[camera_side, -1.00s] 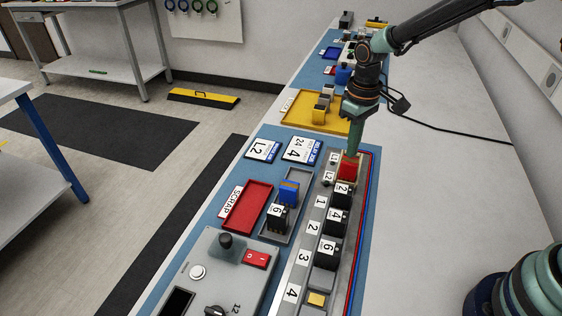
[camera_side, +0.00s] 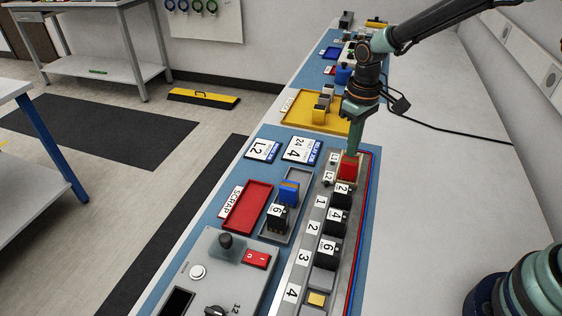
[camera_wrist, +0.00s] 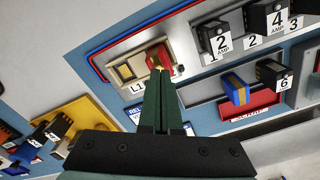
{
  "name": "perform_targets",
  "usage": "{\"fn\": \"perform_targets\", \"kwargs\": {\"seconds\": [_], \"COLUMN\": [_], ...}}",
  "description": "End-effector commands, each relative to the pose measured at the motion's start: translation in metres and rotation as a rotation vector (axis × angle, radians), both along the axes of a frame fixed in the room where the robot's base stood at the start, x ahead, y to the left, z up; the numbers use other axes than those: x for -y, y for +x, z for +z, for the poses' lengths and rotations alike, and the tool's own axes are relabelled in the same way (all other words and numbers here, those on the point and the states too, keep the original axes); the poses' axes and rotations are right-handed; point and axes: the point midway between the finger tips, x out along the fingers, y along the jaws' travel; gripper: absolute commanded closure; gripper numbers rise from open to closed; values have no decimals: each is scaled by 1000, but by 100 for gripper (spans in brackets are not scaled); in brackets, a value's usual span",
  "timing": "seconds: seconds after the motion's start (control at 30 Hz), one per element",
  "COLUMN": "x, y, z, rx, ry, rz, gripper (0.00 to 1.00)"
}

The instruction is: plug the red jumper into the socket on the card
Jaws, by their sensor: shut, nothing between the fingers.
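The red jumper (camera_side: 347,169) sits in the beige two-place socket block (camera_wrist: 128,69) at the far end of the grey rail. In the wrist view the red jumper (camera_wrist: 158,56) is in the right-hand place, and the left-hand place, marked L1, is empty. A card (camera_side: 262,150) on the blue mat reads L2. My gripper (camera_side: 352,153) points down at the jumper; in the wrist view its closed fingertips (camera_wrist: 161,74) are right at the jumper's near side, with nothing held between them. Whether they touch it, and how deep the jumper sits, I cannot tell.
Several black numbered blocks (camera_side: 337,221) stand along the rail nearer the camera. A grey holder with a blue block (camera_side: 288,192) and a red scrap tray (camera_side: 246,207) lie left of it. A yellow tray (camera_side: 298,115) is behind.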

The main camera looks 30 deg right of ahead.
Motion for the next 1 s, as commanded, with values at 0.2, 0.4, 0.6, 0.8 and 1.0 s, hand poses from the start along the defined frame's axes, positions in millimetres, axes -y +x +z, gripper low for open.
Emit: {"fn": "perform_targets", "kwargs": {"seconds": [0.2, 0.4, 0.6, 0.8, 1.0], "x": [0, 0, 0, 0, 0], "y": [0, 0, 0, 0, 0], "z": [0, 0, -2, -5, -7], "rx": [0, 0, 0, -1, -1], "ry": [0, 0, 0, 0, 0], "rz": [0, 0, 0, 0, 0], "gripper": [100, 100, 100, 100, 100]}}
